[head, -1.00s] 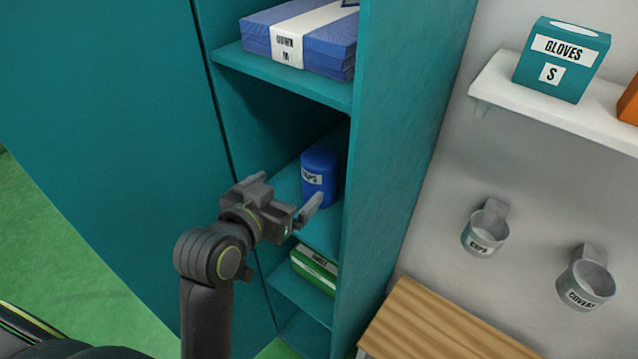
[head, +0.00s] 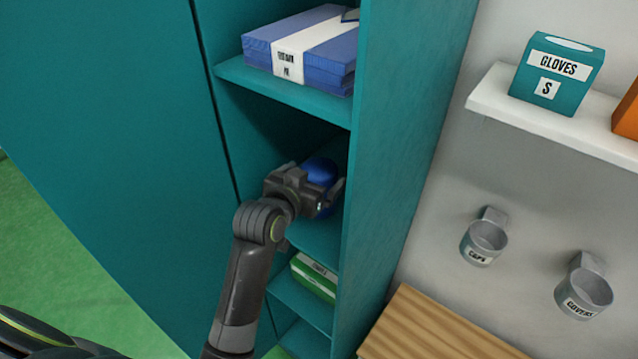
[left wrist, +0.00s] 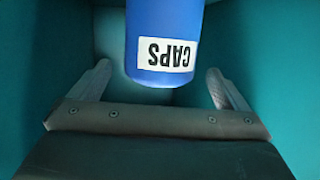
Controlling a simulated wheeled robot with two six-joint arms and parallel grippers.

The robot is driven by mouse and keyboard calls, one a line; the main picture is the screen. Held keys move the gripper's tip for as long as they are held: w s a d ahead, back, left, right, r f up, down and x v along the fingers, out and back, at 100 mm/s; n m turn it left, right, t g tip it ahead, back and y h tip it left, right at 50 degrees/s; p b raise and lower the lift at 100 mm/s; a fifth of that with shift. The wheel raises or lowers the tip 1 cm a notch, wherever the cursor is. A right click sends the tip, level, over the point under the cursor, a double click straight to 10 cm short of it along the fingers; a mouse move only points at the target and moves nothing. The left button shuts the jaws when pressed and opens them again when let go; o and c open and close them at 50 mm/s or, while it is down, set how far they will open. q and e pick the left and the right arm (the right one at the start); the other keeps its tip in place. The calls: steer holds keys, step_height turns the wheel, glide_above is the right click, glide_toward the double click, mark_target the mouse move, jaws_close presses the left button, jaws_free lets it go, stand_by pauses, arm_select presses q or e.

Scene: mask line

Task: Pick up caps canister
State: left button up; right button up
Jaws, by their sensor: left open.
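The caps canister (head: 321,171) is a blue cylinder on the middle shelf of the teal cabinet. In the head view my left gripper (head: 325,196) is inside that compartment, in front of the canister, and hides much of it. In the left wrist view the canister (left wrist: 164,40) shows its white CAPS label, upside down in the picture. The fingers of the left gripper (left wrist: 160,88) are open, one to each side of the canister, with gaps on both sides. My right gripper is in neither view.
The cabinet's side wall (head: 400,130) stands close to the right of my left gripper. A blue box (head: 325,50) lies on the shelf above, a green box (head: 314,277) on the one below. Wall cups labelled CAPS (head: 484,240) and COVERS (head: 584,288) hang at right, above a wooden surface (head: 450,335).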

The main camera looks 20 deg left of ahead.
mark_target(319, 171)
arm_select(q)
steer(key=shift+p+x, duration=0.45)
steer(key=shift+x, duration=1.3)
steer(key=shift+r, duration=0.1)
steer(key=c, duration=1.5)
steer(key=shift+o, duration=0.2)
